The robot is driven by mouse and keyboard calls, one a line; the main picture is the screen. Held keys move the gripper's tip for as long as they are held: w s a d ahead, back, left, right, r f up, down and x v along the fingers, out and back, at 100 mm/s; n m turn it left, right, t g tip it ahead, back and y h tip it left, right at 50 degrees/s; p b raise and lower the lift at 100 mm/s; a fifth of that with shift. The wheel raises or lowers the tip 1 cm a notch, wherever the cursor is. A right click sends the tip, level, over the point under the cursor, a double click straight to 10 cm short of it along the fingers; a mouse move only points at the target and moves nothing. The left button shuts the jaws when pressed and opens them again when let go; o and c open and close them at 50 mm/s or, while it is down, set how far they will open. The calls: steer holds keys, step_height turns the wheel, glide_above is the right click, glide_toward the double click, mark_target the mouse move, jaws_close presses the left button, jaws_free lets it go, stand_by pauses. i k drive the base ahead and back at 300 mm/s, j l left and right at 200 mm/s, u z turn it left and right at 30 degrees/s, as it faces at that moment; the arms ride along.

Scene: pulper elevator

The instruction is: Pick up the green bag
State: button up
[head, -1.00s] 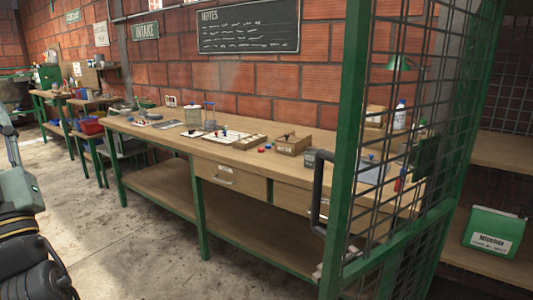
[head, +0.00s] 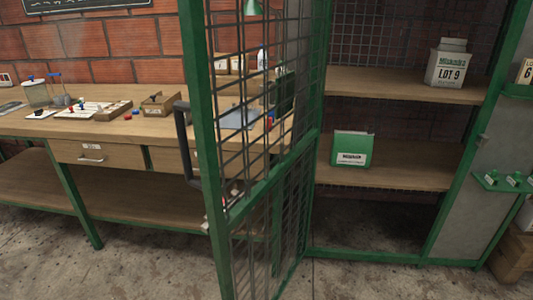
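The green bag (head: 352,149) has a white label and stands upright on the lower wooden shelf (head: 390,176) of a green-framed cage, right of centre in the head view. Nothing covers its front. My gripper is not in view, and no part of my arm shows now.
A green mesh door (head: 262,150) with a dark handle (head: 186,145) stands open left of the bag. A white bag marked LOT 9 (head: 450,66) sits on the upper shelf. A workbench (head: 150,130) runs along the left. Bare concrete floor (head: 150,265) lies in front.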

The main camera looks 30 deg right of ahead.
mark_target(350, 149)
steer(key=i+j, duration=0.75)
steer(key=i+j+z, duration=0.1)
steer(key=i+j, duration=0.15)
steer(key=i+j+z, duration=0.1)
steer(key=i+j, duration=0.15)
steer(key=j, duration=0.15)
steer(key=i+j+z, duration=0.1)
steer(key=j, duration=0.3)
steer(key=i+z, duration=0.15)
steer(key=z, duration=1.7)
steer(key=l+u, duration=0.3)
steer(key=l, duration=0.75)
steer(key=l+u, duration=0.3)
steer(key=l, duration=0.75)
steer(key=l+u, duration=0.25)
steer(key=l, duration=0.5)
steer(key=l+u, duration=0.25)
steer(key=l, duration=0.55)
steer(key=i, duration=0.05)
